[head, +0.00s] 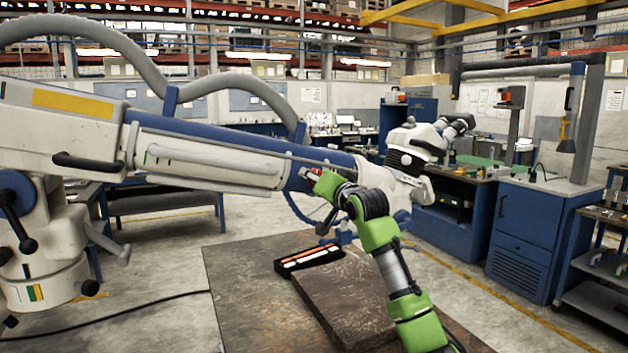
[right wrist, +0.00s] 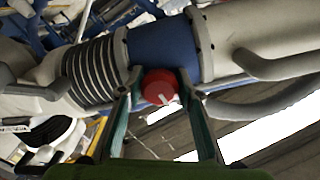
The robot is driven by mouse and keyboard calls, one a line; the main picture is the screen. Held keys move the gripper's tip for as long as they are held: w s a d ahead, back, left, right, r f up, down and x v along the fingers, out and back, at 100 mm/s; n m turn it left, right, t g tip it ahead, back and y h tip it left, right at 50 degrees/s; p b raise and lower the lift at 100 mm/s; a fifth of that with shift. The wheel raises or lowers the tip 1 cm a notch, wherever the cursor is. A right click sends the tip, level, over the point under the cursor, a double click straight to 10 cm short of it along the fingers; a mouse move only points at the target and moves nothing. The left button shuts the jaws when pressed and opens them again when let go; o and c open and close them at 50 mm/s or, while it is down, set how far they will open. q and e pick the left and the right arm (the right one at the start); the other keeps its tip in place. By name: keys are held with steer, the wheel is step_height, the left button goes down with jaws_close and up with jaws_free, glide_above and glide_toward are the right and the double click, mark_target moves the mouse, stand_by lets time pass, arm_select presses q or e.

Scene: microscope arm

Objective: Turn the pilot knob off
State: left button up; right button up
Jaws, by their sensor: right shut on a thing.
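The red pilot knob (right wrist: 158,87) sits on the blue section of the microscope arm (right wrist: 160,50) in the right wrist view. A pale pointer mark shows on its face, toward the lower right. The fingers of my right gripper (right wrist: 161,92) stand on both sides of the knob and are shut on it. In the head view my right gripper (head: 318,180) reaches the blue tube of the microscope arm (head: 230,150) from the right, just behind the microscope head (head: 415,148). A little red shows by its fingertips. My left gripper is in neither view.
Below the arm is a worn table (head: 240,290) with a dark slab (head: 340,295) and a black tray (head: 308,260) holding orange and white pieces. A grey cable hose (head: 240,80) loops above the arm. Blue cabinets (head: 528,225) stand at the right.

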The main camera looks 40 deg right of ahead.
steer(key=o, duration=1.1)
steer(key=v, duration=1.2)
steer(key=shift+d, duration=0.1)
